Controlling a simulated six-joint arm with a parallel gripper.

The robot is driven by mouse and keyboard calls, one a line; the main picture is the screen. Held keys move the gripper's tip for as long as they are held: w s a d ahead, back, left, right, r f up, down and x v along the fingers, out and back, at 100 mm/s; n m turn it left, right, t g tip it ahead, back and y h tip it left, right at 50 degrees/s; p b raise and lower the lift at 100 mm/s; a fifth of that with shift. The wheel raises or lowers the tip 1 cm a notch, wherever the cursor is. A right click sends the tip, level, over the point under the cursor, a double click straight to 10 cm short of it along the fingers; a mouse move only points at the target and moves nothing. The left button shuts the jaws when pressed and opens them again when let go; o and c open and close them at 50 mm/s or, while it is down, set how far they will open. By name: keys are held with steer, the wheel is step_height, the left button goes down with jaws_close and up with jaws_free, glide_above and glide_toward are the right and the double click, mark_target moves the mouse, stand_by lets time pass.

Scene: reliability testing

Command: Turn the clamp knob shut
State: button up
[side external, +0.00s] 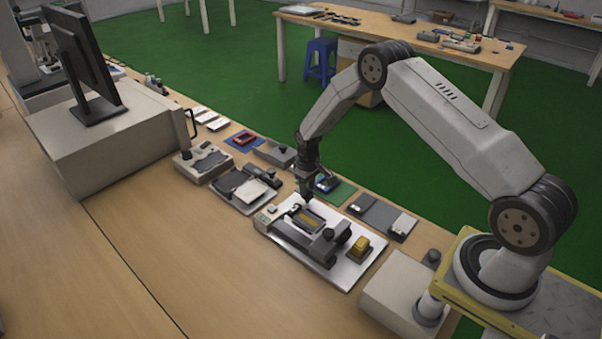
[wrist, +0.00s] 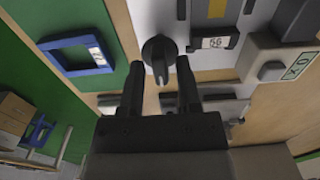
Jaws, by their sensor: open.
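The clamp knob (wrist: 158,54) is dark and ridged, with a pale mark on its near side, in the wrist view. It sits on a white plate (wrist: 150,15). My gripper (wrist: 160,72) is open, with one finger on each side of the knob's near end. I cannot tell whether either finger touches it. In the side external view my gripper (side external: 307,198) points down at the far edge of the white plate (side external: 349,277) carrying the dark fixture (side external: 310,245). The knob cannot be made out there.
A box with a grey button and an O X label (wrist: 292,67) stands right of the knob. A blue frame (wrist: 77,55) lies left on a green mat. A yellow block (side external: 359,246) sits on the plate's right.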

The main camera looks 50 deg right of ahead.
jaws_close()
